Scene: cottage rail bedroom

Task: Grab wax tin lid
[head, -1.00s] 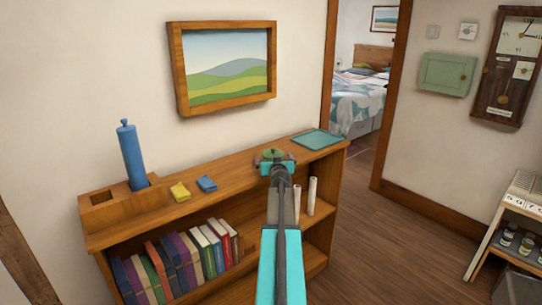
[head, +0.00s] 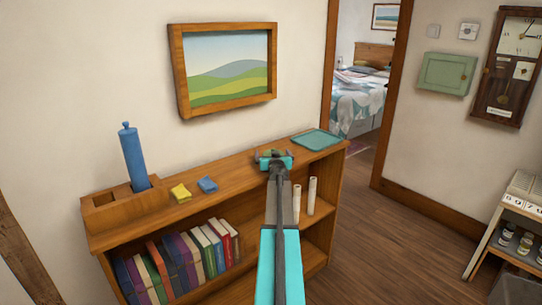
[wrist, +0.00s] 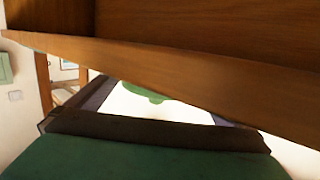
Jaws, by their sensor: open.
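The green, round wax tin lid (head: 266,153) is on top of the wooden bookcase (head: 228,187), near its back edge. In the head view my gripper mostly hides it. My gripper (head: 274,158) is open at the lid, with teal parts and dark fingers. In the wrist view a small piece of green, probably the lid (wrist: 145,92), shows between the dark fingers. A wooden edge (wrist: 150,65) cuts across that view and hides the rest. I cannot tell whether the fingers touch the lid, and the tin itself cannot be made out.
A teal tray (head: 316,140) lies to the right on the bookcase top. Books (head: 180,260) and pale rolls (head: 311,195) stand below.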

